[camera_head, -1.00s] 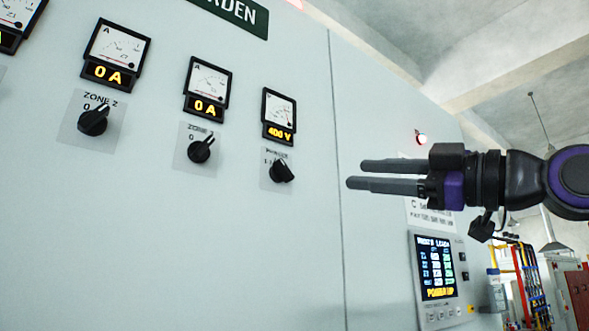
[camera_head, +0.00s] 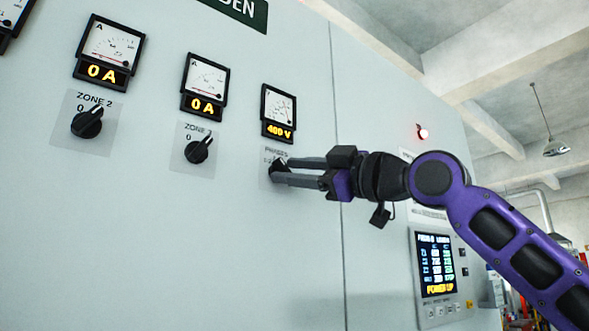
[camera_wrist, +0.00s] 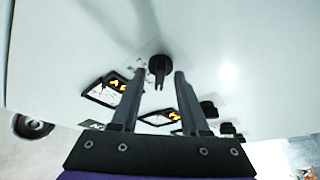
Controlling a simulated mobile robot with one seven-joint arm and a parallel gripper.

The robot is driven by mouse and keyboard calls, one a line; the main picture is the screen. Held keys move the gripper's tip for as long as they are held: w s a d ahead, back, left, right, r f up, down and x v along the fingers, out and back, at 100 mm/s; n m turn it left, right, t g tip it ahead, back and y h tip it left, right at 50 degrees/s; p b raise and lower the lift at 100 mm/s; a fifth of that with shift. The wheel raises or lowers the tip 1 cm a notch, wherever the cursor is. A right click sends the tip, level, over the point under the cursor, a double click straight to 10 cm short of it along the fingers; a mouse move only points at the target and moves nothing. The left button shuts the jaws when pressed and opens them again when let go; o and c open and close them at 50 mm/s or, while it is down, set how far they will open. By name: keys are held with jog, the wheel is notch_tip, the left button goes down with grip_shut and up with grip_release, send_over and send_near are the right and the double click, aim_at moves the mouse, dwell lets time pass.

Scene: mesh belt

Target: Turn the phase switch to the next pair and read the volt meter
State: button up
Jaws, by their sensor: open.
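The phase switch (camera_head: 279,163) is a black knob on a pale label plate under the volt meter, partly hidden by my fingers in the head view. The volt meter (camera_head: 278,110) has a white dial and a yellow readout of 400 V. My gripper (camera_head: 273,171) is open, with its fingertips at the knob. In the wrist view the black knob (camera_wrist: 160,67) shows between and just beyond the two fingertips (camera_wrist: 160,74), with a gap on each side. I cannot tell whether a finger touches it.
Left of it are a zone knob (camera_head: 198,150) with an ammeter (camera_head: 205,82) at 0 A, and the Zone 2 knob (camera_head: 87,123) with another ammeter (camera_head: 108,50) at 0 A. A lit screen (camera_head: 436,264) and a red lamp (camera_head: 423,133) are on the right.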

grip_shut()
jog(key=shift+f+m, duration=0.15)
jog(key=shift+m, duration=0.35)
jog(key=shift+s+a+m+t+h+b, duration=0.1)
jog(key=shift+m+t+h+b, duration=0.65)
jog(key=shift+m, duration=1.15)
jog(key=shift+a+m+t+h+b, duration=0.1)
jog(key=shift+m+t+h+b, duration=0.65)
jog(key=shift+m, duration=1.15)
jog(key=shift+s+a+m+t+h+b, duration=0.1)
jog(key=shift+m+t+h+b, duration=0.3)
jog(key=shift+m+t, duration=1.05)
jog(key=shift+m+g, duration=0.45)
jog(key=shift+m, duration=0.2)
grip_release()
